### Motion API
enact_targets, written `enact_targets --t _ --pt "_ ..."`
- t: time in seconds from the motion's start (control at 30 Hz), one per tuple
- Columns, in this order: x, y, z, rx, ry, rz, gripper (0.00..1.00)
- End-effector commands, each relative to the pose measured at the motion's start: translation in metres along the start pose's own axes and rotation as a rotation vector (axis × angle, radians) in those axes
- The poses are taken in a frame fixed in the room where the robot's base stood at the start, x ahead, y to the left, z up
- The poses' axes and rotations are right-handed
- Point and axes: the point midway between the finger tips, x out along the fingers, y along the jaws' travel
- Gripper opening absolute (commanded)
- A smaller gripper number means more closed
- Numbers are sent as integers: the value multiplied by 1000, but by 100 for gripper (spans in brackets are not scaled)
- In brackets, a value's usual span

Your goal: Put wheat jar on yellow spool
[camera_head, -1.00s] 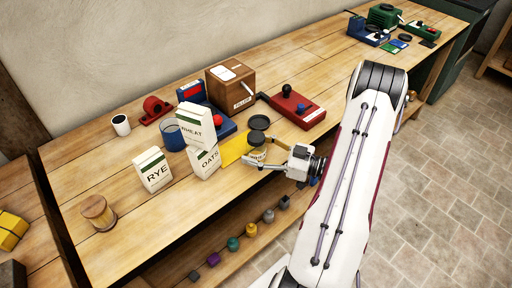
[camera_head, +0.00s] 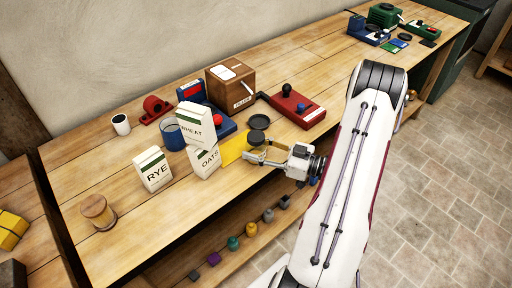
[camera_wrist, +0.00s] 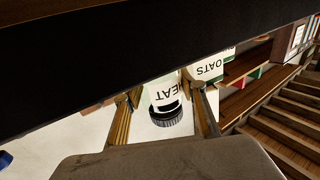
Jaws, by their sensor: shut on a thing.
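The jar with a dark lid (camera_head: 257,138) is at the front edge of the bench, between the fingers of my gripper (camera_head: 258,152). My gripper is shut on it, and the fingers hide most of its body. In the wrist view, a dark ribbed lid (camera_wrist: 165,118) shows between my gripper's two fingers (camera_wrist: 166,105), with lettering ending in "EAT" above it.
WHEAT (camera_head: 196,124), OATS (camera_head: 207,162) and RYE (camera_head: 153,170) cartons stand between gripper and spool. A yellow sheet (camera_head: 234,148) lies beside the jar. A black disc (camera_head: 259,121), blue cup (camera_head: 172,135) and wooden grinder box (camera_head: 231,87) are behind. Bare bench surrounds the spool.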

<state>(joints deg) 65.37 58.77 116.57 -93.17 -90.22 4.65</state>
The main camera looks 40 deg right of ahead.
Motion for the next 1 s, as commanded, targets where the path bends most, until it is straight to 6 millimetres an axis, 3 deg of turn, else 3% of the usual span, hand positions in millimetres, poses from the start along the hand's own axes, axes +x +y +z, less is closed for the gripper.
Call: enact_targets --t 0.37,1.0 --pt "0 1 -15 -2 1 0 7" --pt "0 0 -84 -3 1 0 7"
